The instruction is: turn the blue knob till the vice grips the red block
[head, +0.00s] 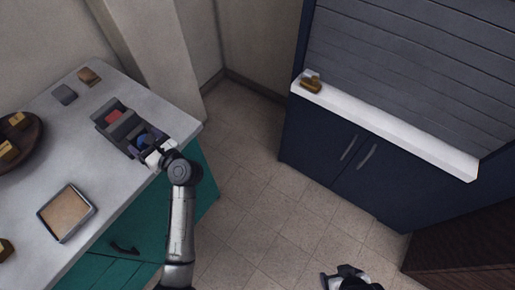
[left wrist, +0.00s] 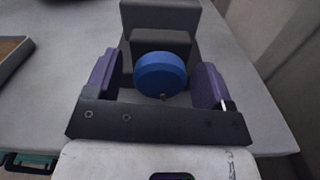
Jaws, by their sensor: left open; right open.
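The grey vice (head: 131,124) lies on the white counter in the head view. The red block (head: 113,117) sits at its far left end; whether the jaws touch it is too small to tell. The blue knob (head: 143,140) is at the vice's near right end. In the left wrist view the knob (left wrist: 160,75) is between the purple pads of my left gripper (left wrist: 156,77), which is open with gaps on both sides. The grey vice body hides the block there. My left gripper (head: 151,147) is at the counter's edge. My right gripper (head: 340,279) is open at the bottom, far from the vice.
On the white counter (head: 130,185) are a square tray (head: 66,213), a round dark tray (head: 33,143) with yellowish pieces, a grey block (head: 64,95) and a brown block (head: 89,77). A dark blue cabinet (head: 340,165) stands at right. Open floor lies between.

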